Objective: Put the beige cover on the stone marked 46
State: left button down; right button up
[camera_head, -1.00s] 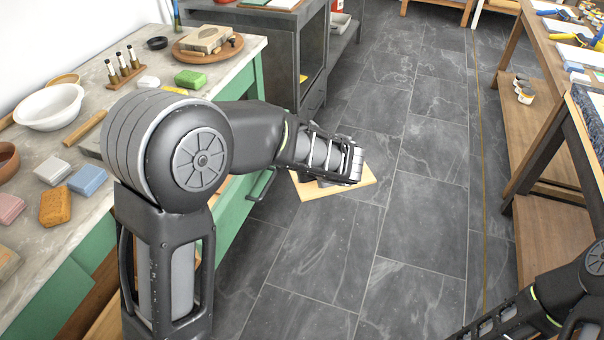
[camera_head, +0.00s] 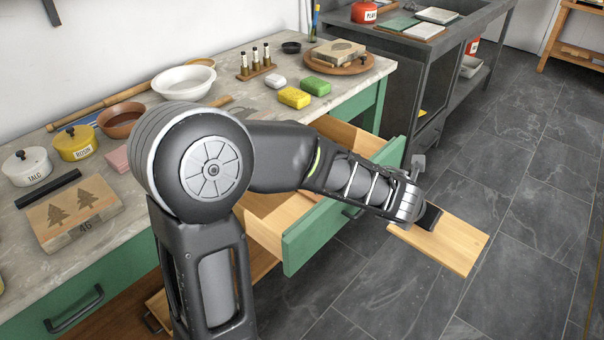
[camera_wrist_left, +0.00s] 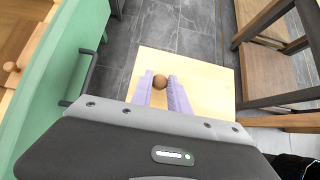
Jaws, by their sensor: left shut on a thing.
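The beige cover (camera_head: 456,242) is a flat pale wooden board, held out over the floor at the right of the head view. It also shows in the left wrist view (camera_wrist_left: 212,80), with a round brown knob (camera_wrist_left: 160,82) on it. My left gripper (camera_head: 430,217) is shut on this knob, one finger on each side in the left wrist view (camera_wrist_left: 161,84). The stone marked 46 (camera_head: 75,212) lies on the counter at the left of the head view, with two dark trees on its bare top. My right gripper is out of view.
An open green-fronted drawer (camera_head: 340,222) juts out below the counter (camera_head: 235,118), beside my left arm. Talc (camera_head: 28,167) and rosin (camera_head: 75,142) pots, a black bar (camera_head: 48,188) and a pink block (camera_head: 118,158) lie near the stone.

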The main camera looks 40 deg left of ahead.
aim_at(70, 205)
jog(key=k+z, duration=0.45)
jog(key=k, duration=0.45)
jog(key=k+u, duration=0.25)
jog(key=u, duration=0.15)
jog(key=k+j+u, duration=0.2)
jog(key=u, duration=0.25)
